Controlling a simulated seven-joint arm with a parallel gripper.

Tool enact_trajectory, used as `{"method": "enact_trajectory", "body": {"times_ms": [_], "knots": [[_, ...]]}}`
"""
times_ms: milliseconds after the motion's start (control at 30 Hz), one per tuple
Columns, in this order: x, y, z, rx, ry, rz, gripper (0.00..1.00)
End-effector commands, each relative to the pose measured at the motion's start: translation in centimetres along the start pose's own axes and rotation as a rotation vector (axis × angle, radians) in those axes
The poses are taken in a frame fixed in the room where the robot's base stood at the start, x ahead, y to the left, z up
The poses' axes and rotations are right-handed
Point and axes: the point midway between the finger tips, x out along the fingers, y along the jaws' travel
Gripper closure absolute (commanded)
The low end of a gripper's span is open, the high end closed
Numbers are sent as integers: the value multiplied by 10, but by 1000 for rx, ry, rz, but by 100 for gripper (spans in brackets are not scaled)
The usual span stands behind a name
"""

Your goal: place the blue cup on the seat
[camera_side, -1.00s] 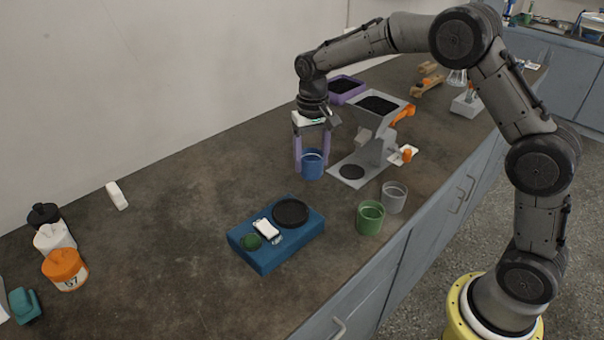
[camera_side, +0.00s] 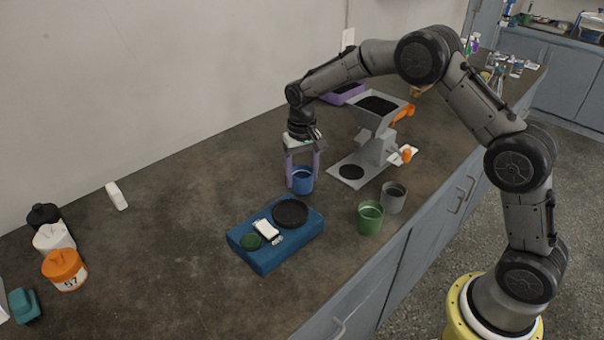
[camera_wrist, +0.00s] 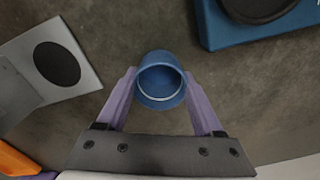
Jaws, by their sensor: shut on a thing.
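The blue cup (camera_side: 302,184) is upright between the two purple fingers of my gripper (camera_side: 302,178), which is shut on it. The wrist view shows the cup (camera_wrist: 161,98) from above, its inside looking empty, with a finger on each side. Two round black spots show that could be the seat; I cannot tell which is meant. One is a disc (camera_side: 350,172) on the base of the grey stand; the other is a round pad (camera_side: 290,213) on the blue box. The cup is between them, over neither. Its height above the counter is hard to tell.
The grey hopper stand (camera_side: 376,145) with an orange lever stands right of the cup. The blue box (camera_side: 265,258) is in front. A green cup (camera_side: 370,219) and a grey cup (camera_side: 393,199) stand near the counter's front edge.

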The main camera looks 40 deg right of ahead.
Motion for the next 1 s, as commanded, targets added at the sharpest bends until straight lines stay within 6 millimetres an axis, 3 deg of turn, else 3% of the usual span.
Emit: {"method": "enact_trajectory", "body": {"times_ms": [33,67,233,633,1000], "knots": [[2,0,0,0,-2,1,88],[2,0,0,0,-2,1,30],[2,0,0,0,-2,1,2],[-6,0,0,0,2,-1,2],[-76,0,-1,0,3,-1,2]]}}
